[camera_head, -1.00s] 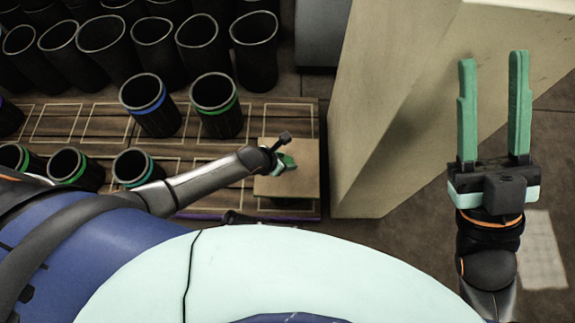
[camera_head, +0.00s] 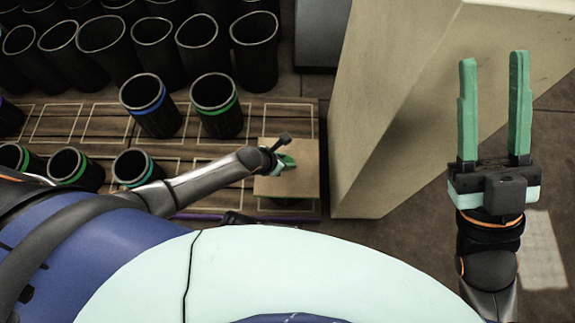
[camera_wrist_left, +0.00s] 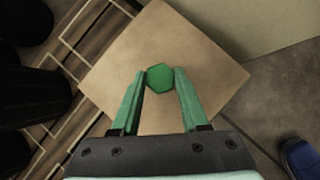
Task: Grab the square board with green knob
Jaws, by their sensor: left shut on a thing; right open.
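The square board (camera_head: 301,184) is light brown and lies at the right end of the slatted wooden platform in the head view. The board also shows in the left wrist view (camera_wrist_left: 205,68), turned at an angle. Its green knob (camera_wrist_left: 160,77) stands near the middle, between my left fingertips. My left gripper (camera_head: 285,162) is over the board, and its fingers (camera_wrist_left: 161,78) are shut on the knob. Whether the board touches the platform is hard to tell. My right gripper (camera_head: 494,62) is open and empty, fingers pointing up the picture, at the right.
Black sleeves with a blue band (camera_head: 152,105) and a green band (camera_head: 217,105) stand on the platform (camera_head: 60,122), with others at the left. Several more black sleeves crowd behind. A large pale block (camera_head: 400,105) stands just right of the board, between my grippers.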

